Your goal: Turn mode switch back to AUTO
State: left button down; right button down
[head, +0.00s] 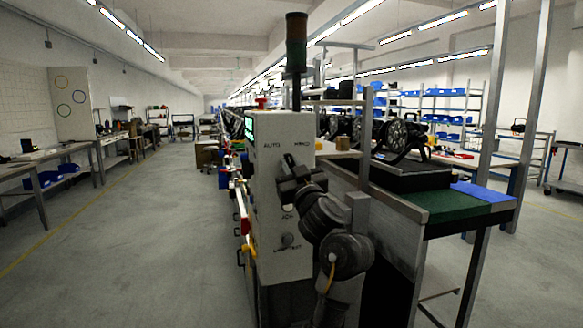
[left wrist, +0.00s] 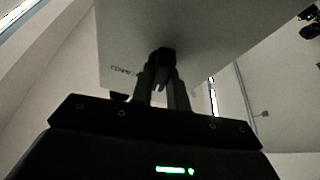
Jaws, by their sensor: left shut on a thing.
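The grey control cabinet (head: 265,215) stands in the middle of the head view. AUTO is printed at the left of its face and a second label at the right, near the top. My left gripper (head: 287,174) is against the face just below these labels. In the left wrist view its two fingers (left wrist: 160,78) are shut on the dark mode switch (left wrist: 163,53), which sticks out from the pale panel (left wrist: 210,35). The gripper hides most of the switch in the head view, so I cannot tell which label it points to. My right gripper is not in view.
A round knob (head: 288,240) sits lower on the cabinet face. A dark signal tower (head: 296,45) rises above the cabinet. A conveyor with a green and blue top (head: 450,205) and a stage lamp (head: 400,136) are at the right. The floor (head: 130,240) at the left is clear.

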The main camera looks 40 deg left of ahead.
pick_arm(q)
jog(key=shift+n, duration=0.7)
jog(key=n+g, duration=0.2)
jog(key=shift+n+y+p, duration=0.3)
jog(key=shift+n+p, duration=0.05)
jog(key=shift+n, duration=0.05)
jog(key=shift+n+g, duration=0.7)
jog(key=shift+n, duration=1.5)
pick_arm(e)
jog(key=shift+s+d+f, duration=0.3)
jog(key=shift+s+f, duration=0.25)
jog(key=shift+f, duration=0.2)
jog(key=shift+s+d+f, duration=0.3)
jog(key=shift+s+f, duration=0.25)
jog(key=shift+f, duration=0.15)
pick_arm(q)
jog(key=shift+g, duration=0.4)
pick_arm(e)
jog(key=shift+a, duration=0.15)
pick_arm(q)
jog(key=c, duration=1.4)
grip_release()
jog(key=shift+o, duration=0.2)
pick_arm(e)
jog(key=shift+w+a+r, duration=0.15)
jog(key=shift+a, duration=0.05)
pick_arm(q)
jog(key=shift+d, duration=0.1)
